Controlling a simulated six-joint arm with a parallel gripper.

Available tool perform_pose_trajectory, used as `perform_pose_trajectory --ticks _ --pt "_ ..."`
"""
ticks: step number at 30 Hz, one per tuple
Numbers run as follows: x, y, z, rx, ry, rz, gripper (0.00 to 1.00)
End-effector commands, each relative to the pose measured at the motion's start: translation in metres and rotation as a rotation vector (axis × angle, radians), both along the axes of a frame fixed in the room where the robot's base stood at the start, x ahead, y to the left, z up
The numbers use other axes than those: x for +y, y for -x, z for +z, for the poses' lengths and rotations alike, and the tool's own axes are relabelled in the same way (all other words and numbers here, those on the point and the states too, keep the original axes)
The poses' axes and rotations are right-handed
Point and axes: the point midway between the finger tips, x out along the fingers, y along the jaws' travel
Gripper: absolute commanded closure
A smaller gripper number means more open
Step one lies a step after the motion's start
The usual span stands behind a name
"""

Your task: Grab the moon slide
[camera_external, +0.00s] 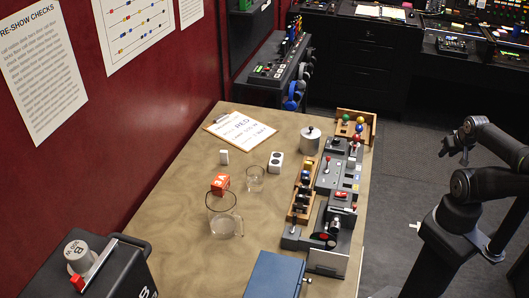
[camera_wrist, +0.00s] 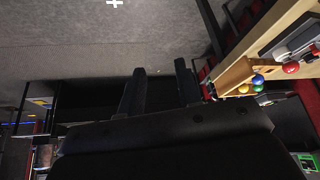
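I cannot make out which thing is the moon slide; no moon mark is readable. A row of grey control units (camera_external: 335,172) with levers and knobs runs along the right edge of the table, and a slide may be among them. My gripper (camera_external: 456,156) is off the table to the right, over the dark floor, well apart from the controls. In the wrist view my gripper (camera_wrist: 160,90) has its two dark fingers apart, with nothing between them. The wrist view shows a wooden rack (camera_wrist: 238,75) and coloured balls at the upper right.
On the table (camera_external: 185,205) are a clipboard (camera_external: 240,128), a glass jug (camera_external: 222,222), a glass (camera_external: 256,180), a red-orange box (camera_external: 220,184), a metal canister (camera_external: 310,141) and a blue box (camera_external: 275,278). A black machine (camera_external: 120,275) stands at the lower left.

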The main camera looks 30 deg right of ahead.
Motion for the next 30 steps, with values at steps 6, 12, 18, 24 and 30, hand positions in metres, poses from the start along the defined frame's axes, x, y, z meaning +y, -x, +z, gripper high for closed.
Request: perform_pose_trajectory --ticks 6,12,18,24,30 --pt "0.000 0.000 0.000 0.000 0.000 0.000 0.69" --pt "0.000 0.000 0.000 0.000 0.000 0.000 0.75" --pt "0.000 0.000 0.000 0.000 0.000 0.000 0.75" --pt "-0.002 -0.016 0.013 -0.051 -0.058 -0.084 0.75" --pt "-0.015 -0.084 0.071 -0.269 -0.319 -0.438 0.75"
